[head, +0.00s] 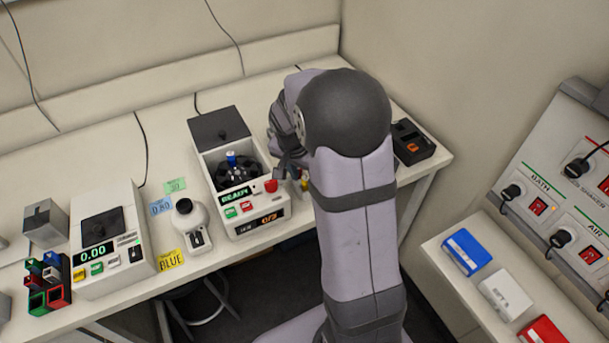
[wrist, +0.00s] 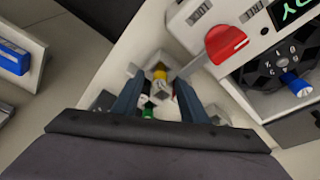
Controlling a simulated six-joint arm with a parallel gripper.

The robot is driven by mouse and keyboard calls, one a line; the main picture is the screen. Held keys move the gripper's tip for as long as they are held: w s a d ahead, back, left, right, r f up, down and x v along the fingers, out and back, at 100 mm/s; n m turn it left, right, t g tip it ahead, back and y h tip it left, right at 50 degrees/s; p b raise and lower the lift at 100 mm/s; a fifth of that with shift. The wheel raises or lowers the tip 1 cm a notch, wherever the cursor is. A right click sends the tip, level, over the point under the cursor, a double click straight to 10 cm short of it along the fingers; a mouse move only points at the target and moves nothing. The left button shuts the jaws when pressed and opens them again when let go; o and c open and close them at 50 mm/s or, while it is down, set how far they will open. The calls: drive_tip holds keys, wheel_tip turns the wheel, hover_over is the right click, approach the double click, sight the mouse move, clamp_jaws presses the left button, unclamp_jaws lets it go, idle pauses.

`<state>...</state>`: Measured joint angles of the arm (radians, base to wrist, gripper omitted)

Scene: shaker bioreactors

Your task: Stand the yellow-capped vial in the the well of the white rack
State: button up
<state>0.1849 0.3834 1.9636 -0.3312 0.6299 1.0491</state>
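The yellow-capped vial (wrist: 160,75) shows by its cap in the wrist view, just beyond and between my fingertips. A bit of yellow also shows beside the machine in the head view (head: 304,184). Pale, white-grey rack-like parts (wrist: 153,62) surround the cap; their wells are mostly hidden, and I cannot tell how the vial sits in them. My gripper (wrist: 158,84) points down over this spot with its fingers apart, and no vial is clearly held between them. In the head view my arm hides most of this area.
A machine with a red knob (wrist: 227,43) and dark rotor (wrist: 270,72) holding a blue-capped vial (head: 231,158) stands close beside my gripper. Black, red and green parts (wrist: 148,112) lie between my fingers. A black device (head: 412,142) sits near the bench's right end.

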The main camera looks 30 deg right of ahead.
sight(304, 179)
drive_tip(key=shift+r+p, duration=2.5)
drive_tip(key=shift+r, duration=1)
drive_tip(key=s+a+n+y, duration=0.1)
drive_tip(key=s+a+n, duration=0.4)
drive_tip(key=s, duration=0.4)
drive_tip(key=s+a+f+n+g+y, duration=0.1)
drive_tip(key=s+a+n, duration=0.5)
drive_tip(key=s, duration=0.4)
drive_tip(key=shift+s+a+g, duration=0.3)
drive_tip(key=shift+a, duration=0.55)
drive_tip(key=shift+f, duration=0.15)
